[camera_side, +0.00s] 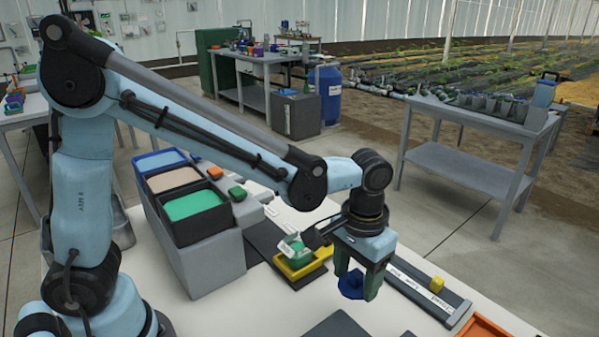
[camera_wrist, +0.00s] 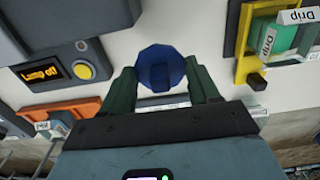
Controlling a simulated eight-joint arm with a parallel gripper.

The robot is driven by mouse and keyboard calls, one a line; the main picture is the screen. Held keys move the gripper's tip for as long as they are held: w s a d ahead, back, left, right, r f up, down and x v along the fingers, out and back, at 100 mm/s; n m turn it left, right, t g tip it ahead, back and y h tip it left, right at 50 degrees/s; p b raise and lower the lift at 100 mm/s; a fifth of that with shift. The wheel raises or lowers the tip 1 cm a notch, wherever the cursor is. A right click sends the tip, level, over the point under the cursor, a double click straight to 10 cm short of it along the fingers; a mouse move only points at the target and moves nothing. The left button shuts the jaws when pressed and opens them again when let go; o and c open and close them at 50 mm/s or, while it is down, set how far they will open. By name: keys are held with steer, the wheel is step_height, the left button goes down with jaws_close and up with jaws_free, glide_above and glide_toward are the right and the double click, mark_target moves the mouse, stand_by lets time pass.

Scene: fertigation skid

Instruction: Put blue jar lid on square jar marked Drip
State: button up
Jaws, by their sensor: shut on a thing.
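The blue jar lid (camera_side: 350,284) is held between the two green fingers of my gripper (camera_side: 359,286), above the white table. In the wrist view the lid (camera_wrist: 161,68) shows as a dark blue many-sided disc, with my gripper's fingers (camera_wrist: 162,82) on either side of it. The square jar marked Drip (camera_wrist: 290,36) has green contents and sits in a yellow holder at the upper right, apart from the lid. In the side view the jar (camera_side: 295,247) stands left of my gripper. I cannot see its whole rim clearly.
A grey box with a display reading "Lamp off" (camera_wrist: 52,72) and a yellow button lies left in the wrist view. An orange-edged tray (camera_side: 480,327) is at the table's front right. Black bins (camera_side: 195,212) stand left. White table is clear between lid and jar holder.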

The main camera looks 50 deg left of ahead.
mark_target(360, 288)
steer(key=s+d+r, duration=0.4)
steer(key=r, duration=0.2)
steer(key=shift+s+d+r, duration=0.25)
steer(key=shift+s+r, duration=0.05)
steer(key=shift+s, duration=0.05)
steer(key=shift+a, duration=0.1)
steer(key=w+a+f+n, duration=0.1)
steer(key=w+a+n, duration=0.15)
steer(key=a, duration=0.75)
steer(key=w+a+n, duration=0.2)
steer(key=a+n, duration=0.2)
steer(key=a, duration=0.6)
steer(key=shift+m, duration=0.25)
steer(key=shift+d+f, duration=0.15)
steer(key=shift+f, duration=2.35)
